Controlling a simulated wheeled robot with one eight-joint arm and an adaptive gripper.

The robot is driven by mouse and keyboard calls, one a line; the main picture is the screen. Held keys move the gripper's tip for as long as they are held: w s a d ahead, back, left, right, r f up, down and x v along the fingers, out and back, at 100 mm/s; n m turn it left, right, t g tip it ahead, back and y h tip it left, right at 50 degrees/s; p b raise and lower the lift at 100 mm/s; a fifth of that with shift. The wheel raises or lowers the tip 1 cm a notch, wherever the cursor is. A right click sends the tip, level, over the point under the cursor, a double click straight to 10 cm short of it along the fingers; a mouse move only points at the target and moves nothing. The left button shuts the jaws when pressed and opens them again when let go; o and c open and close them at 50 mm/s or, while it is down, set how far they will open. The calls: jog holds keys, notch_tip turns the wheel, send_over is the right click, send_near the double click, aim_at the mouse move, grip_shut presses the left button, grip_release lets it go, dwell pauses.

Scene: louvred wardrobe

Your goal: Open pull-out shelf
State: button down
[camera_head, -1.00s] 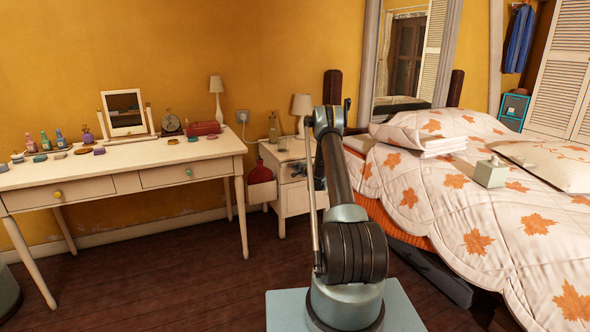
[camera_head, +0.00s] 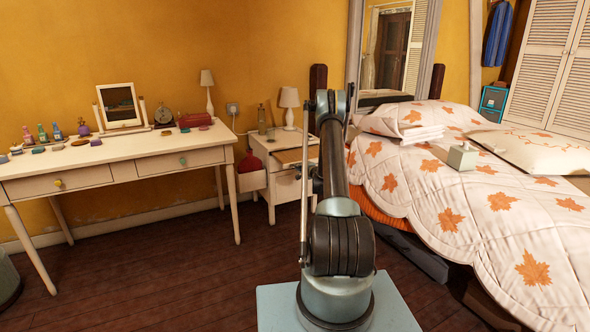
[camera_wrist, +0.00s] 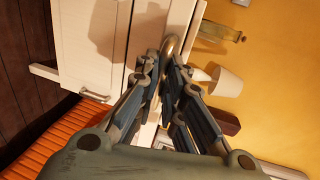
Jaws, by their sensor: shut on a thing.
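The white bedside cabinet (camera_head: 282,196) stands between the desk and the bed. Near its top, a brown pull-out shelf (camera_head: 295,156) shows to the right, jutting out from the cabinet. My gripper (camera_wrist: 169,64) is shut on a rounded brass knob (camera_wrist: 172,45) on the shelf's white front edge. The wrist view is turned on its side, with the cabinet's lower front (camera_wrist: 90,45) to the left. In the head view my arm hides much of the gripper and the knob.
A lamp (camera_head: 289,104) and a bottle stand on the cabinet top. A red item (camera_head: 250,163) sits in a side holder. The bed (camera_head: 480,205) is close on the right, the desk (camera_head: 120,160) on the left.

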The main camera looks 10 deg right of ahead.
jog(key=shift+s+d, duration=0.25)
jog(key=c, duration=1.7)
grip_release()
jog(key=shift+f, duration=0.15)
jog(key=shift+a, duration=0.1)
jog(key=v, duration=1.1)
jog(key=shift+s, duration=0.4)
